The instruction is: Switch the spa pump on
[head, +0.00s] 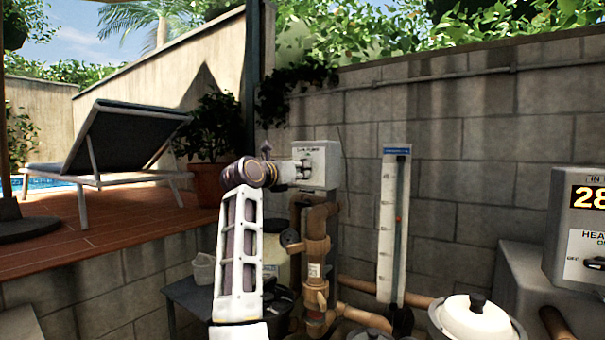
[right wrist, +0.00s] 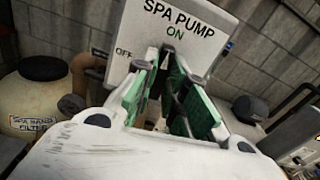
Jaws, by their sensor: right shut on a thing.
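The spa pump switch box (head: 328,160) is a grey box on a post against the block wall. In the right wrist view its face (right wrist: 190,14) reads "SPA PUMP", with "ON" at the top and "OFF" at the left. My right gripper (head: 300,170) is at the front of the box, reaching in from the left in the head view. Its green-padded fingers (right wrist: 165,85) are shut on the switch handle, below the "ON" mark. The fingers hide most of the handle, and I cannot tell which mark it points to. My left gripper is in neither view.
Brown pipes and valves (head: 316,250) stand under the box. A white flow gauge (head: 392,230) is on the wall to the right, and a heater panel (head: 580,230) is at the far right. A spa sand filter (right wrist: 40,85) stands left in the wrist view.

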